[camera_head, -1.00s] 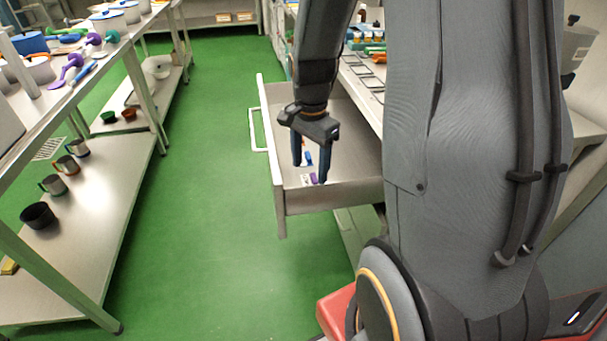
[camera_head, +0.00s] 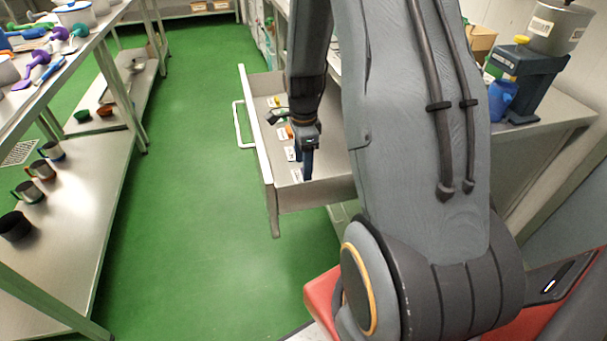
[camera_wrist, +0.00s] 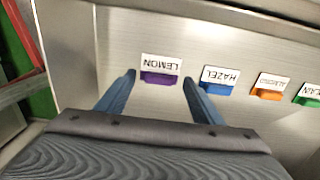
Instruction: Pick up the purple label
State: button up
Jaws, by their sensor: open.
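The purple label (camera_wrist: 160,77), a white card reading LEMON on a purple base, stands in the open drawer (camera_head: 262,150). In the wrist view it sits between and just beyond the tips of my gripper (camera_wrist: 158,80). My gripper is open and empty, with its two blue fingers on either side of the label. In the head view my gripper (camera_head: 306,172) reaches down into the drawer near its front corner. The purple base cannot be made out there.
A blue HAZEL label (camera_wrist: 218,82) stands close beside the right finger. An orange label (camera_wrist: 268,88) and a green label (camera_wrist: 308,95) follow in the row. The drawer walls surround the labels. A steel shelf (camera_head: 85,200) stands at left across the green floor.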

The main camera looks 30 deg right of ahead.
jog(key=shift+f, duration=0.9)
jog(key=c, duration=1.1)
jog(key=shift+r, duration=0.1)
